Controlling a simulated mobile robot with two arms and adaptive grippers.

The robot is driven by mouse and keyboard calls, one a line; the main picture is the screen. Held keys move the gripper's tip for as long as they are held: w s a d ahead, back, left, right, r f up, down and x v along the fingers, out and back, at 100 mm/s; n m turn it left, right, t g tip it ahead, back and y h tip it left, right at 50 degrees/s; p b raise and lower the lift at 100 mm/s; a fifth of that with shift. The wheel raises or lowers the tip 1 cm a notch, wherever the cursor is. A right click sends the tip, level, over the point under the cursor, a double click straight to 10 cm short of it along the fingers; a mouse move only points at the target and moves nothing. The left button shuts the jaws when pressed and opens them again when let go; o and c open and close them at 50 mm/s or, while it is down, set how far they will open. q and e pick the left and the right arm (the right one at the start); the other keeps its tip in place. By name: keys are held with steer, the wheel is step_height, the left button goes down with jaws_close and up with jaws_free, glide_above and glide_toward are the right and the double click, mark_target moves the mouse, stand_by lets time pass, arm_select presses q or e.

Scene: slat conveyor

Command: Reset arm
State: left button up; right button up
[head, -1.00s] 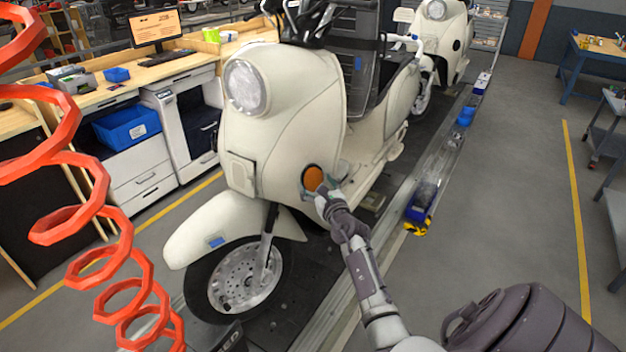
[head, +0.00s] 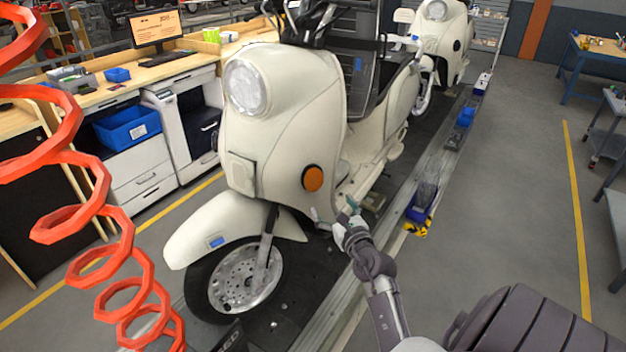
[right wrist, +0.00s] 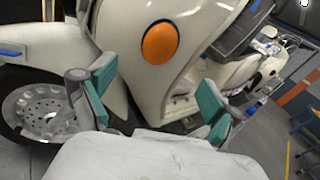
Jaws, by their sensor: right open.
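My right gripper (head: 334,213) is open and empty in the head view, a little below and to the right of the round orange reflector (head: 313,178) on the cream scooter (head: 280,130). It is apart from the reflector. In the right wrist view, the two teal-padded fingers of my right gripper (right wrist: 157,100) stand wide apart with nothing between them. The orange reflector (right wrist: 160,42) shows above and beyond them on the scooter's body. My left gripper is in neither view.
A red coiled hose (head: 85,165) hangs at the left. A workbench with a blue bin (head: 128,128) stands behind it. A conveyor rail with blue trays (head: 424,200) runs along the scooter's right side. A second scooter (head: 440,45) stands behind.

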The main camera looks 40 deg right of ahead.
steer(key=shift+s+a, duration=0.2)
steer(key=shift+s, duration=0.4)
steer(key=a+f+m+g+y+b, duration=0.15)
steer(key=a+f+m, duration=0.35)
steer(key=f, duration=0.5)
steer(key=a+f+m+y+b, duration=0.15)
steer(key=a+f+m, duration=0.3)
steer(key=f, duration=0.55)
steer(key=s+a+f+m+g+y, duration=0.1)
steer(key=s+a+f+m+g, duration=0.2)
steer(key=f, duration=0.5)
steer(key=s+a+f+m+g, duration=0.1)
steer(key=s+a+f+m, duration=0.3)
steer(key=f, duration=0.3)
steer(key=s+a+f+m+g+y+b, duration=0.15)
steer(key=s+f+m, duration=0.25)
steer(key=s+f, duration=0.4)
steer(key=s+a+f+m+g+h, duration=0.1)
steer(key=s+a+f+m+g, duration=0.2)
steer(key=s+f+m, duration=0.35)
steer(key=s+a+f+m+g, duration=0.1)
steer(key=s+f, duration=0.3)
steer(key=s, duration=0.6)
steer(key=s+a+f+m+g+y+b, duration=0.1)
steer(key=s+f+m+g, duration=0.2)
steer(key=s, duration=0.8)
step_height(320, 180, down, 2)
steer(key=shift+a+f+g, duration=0.1)
steer(key=shift+a+g, duration=0.25)
steer(key=shift+g, duration=0.45)
